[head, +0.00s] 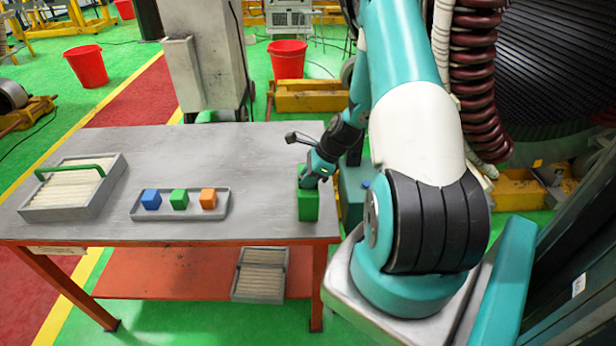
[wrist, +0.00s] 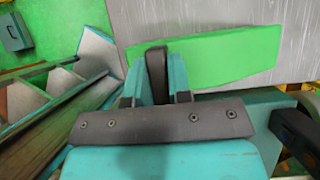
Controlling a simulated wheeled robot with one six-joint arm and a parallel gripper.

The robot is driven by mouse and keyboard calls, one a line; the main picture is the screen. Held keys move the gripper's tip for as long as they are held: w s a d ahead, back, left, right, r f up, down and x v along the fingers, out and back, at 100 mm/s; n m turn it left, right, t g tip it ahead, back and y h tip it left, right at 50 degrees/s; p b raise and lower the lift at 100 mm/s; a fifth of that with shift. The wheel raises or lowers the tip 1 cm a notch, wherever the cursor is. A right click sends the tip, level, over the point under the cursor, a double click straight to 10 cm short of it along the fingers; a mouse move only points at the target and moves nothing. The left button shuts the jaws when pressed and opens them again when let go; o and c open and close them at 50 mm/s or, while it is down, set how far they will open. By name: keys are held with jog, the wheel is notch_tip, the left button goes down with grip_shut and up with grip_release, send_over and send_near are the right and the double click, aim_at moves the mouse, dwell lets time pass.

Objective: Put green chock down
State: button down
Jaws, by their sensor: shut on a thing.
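The green chock (head: 308,205) is a green block at the right end of the grey table top (head: 265,150). My gripper (head: 310,181) is shut on it from above. In the wrist view the green chock (wrist: 215,56) shows as a long bright green block beyond my gripper (wrist: 157,75), with the grey table surface behind it. The chock is close to the table's right edge. I cannot tell whether its underside touches the table.
A grey tray (head: 180,216) holds a blue, a green and an orange cube. A slatted box (head: 98,203) with a green handle stands at the left. Another slatted box (head: 260,273) is on the red lower shelf (head: 165,272). The table between tray and chock is clear.

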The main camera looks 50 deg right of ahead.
jog(key=shift+f, duration=0.15)
jog(key=c, duration=1)
grip_release()
jog(key=shift+c, duration=0.2)
